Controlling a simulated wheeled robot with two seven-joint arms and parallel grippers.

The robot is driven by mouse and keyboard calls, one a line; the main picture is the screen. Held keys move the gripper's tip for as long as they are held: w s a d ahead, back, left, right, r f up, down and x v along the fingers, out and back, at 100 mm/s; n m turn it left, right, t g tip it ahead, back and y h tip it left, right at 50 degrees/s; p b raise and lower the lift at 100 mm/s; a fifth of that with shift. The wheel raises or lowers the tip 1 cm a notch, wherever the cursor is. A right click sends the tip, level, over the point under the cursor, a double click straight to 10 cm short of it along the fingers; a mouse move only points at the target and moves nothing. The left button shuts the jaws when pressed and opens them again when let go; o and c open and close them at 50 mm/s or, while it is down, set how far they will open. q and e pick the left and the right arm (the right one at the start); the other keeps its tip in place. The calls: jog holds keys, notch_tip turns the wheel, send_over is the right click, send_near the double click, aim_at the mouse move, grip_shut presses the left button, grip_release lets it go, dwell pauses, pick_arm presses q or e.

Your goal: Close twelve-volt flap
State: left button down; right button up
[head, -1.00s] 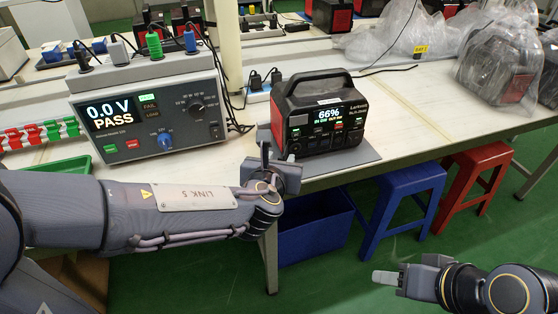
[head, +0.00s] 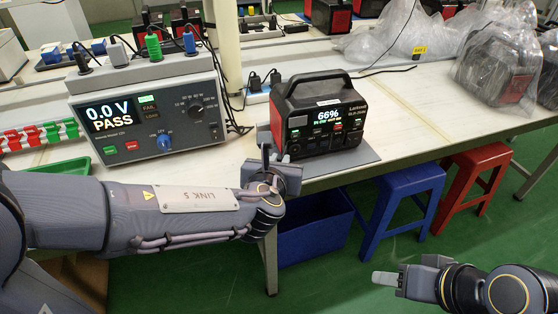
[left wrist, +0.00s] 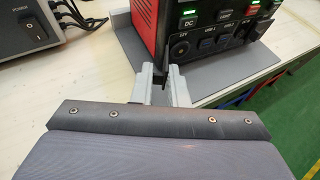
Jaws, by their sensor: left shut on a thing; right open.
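The black and red power station (head: 318,115) stands on a grey mat at the table's front edge, its screen reading 66%. The left wrist view shows its lower front, with a round dark twelve-volt socket area (left wrist: 180,48) marked 12V at the left. Whether its flap is open or closed is unclear. My left gripper (head: 268,160) is at the station's lower left front corner. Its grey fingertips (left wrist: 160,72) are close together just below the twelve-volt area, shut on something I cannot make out. My right gripper (head: 388,278) is open and empty, low at the right, away from the table.
A tester (head: 150,115) reading 0.0 V PASS stands left of the station, with cables behind it. Bagged units (head: 500,70) stand at the right. The tabletop right of the station is clear.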

pick_arm(q)
jog(key=n+y+p, duration=0.1)
jog(key=d+n+y+p, duration=0.1)
jog(key=y, duration=0.1)
jog(key=d+n+y+p, duration=0.1)
jog(key=n+y, duration=0.1)
jog(key=shift+s+r, duration=0.1)
jog(key=shift+r, duration=0.05)
jog(key=d+n+g+y+p, duration=0.1)
jog(key=n+g+y+p, duration=0.1)
jog(key=n+y+p, duration=0.1)
jog(key=w+d+n+g+y+p, duration=0.1)
jog(key=n+g+y+p, duration=0.1)
jog(key=n+y+p, duration=0.1)
jog(key=d+n+g+y+p, duration=0.1)
jog(key=n+y+p, duration=0.1)
jog(key=n+p, duration=0.1)
jog(key=shift+w+d+g+y, duration=0.25)
jog(key=shift+w+g+y, duration=0.05)
jog(key=shift+g+y, duration=0.1)
jog(key=shift+w+d+f+n+g+y+p, duration=0.1)
jog(key=shift+w+d+n+g+y+p, duration=0.1)
jog(key=shift+n+g+y+p, duration=0.3)
jog(key=shift+w+d+f+n+g+y+p, duration=0.15)
jog(key=shift+w+n+g+p, duration=0.1)
jog(key=shift+n+g+p, duration=0.5)
jog(key=shift+w+d+r+n+g+y+p, duration=0.1)
jog(key=shift+w+d+n+g+y+p, duration=0.2)
jog(key=shift+n+g, duration=0.5)
jog(key=shift+a, duration=0.15)
